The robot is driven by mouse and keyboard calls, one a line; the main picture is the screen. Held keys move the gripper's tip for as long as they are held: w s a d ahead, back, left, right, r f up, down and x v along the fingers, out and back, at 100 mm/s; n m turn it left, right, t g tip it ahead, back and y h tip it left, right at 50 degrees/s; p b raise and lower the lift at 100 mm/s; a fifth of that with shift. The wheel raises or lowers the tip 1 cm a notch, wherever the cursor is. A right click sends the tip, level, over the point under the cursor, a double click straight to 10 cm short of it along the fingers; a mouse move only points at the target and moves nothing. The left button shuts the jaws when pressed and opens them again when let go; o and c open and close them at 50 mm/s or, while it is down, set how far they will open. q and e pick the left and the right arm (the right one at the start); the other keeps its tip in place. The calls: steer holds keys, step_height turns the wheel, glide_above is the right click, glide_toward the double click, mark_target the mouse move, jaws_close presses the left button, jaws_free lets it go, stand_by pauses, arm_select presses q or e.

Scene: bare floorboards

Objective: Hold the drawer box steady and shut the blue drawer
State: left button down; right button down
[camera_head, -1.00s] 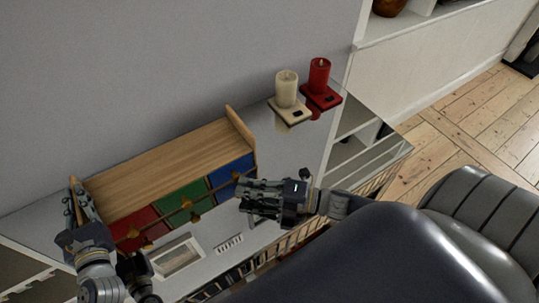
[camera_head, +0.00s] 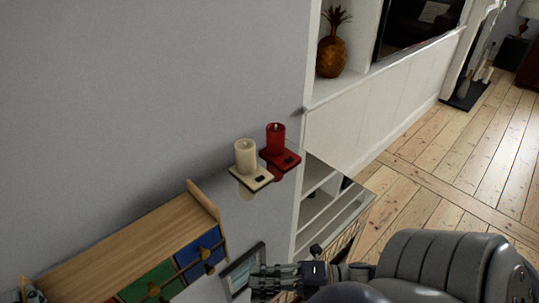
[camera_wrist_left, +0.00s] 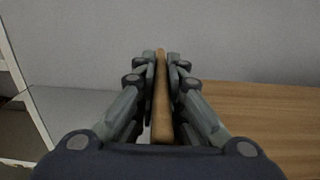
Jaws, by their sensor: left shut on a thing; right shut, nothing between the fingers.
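The wooden drawer box (camera_head: 130,240) stands against the wall at the lower left of the head view. The blue drawer (camera_head: 212,240) is at its right end, beside the green drawer (camera_head: 158,279); its front looks about level with the green one, though a small gap is hard to rule out. My left gripper (camera_wrist_left: 161,58) is shut on the upright wooden end panel (camera_wrist_left: 161,110) of the box; only a bit of it shows in the head view (camera_head: 32,292). My right gripper (camera_head: 262,280) is shut and empty, right of and apart from the blue drawer.
A cream candle (camera_head: 245,156) and a red candle (camera_head: 276,140) stand on small holders behind the box's right end. A picture frame (camera_head: 240,268) is between the blue drawer and my right gripper. White shelving (camera_head: 335,205) stands further right.

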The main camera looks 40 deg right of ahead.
steer(key=shift+v, duration=1.05)
arm_select(q)
steer(key=c, duration=1.6)
jaws_free()
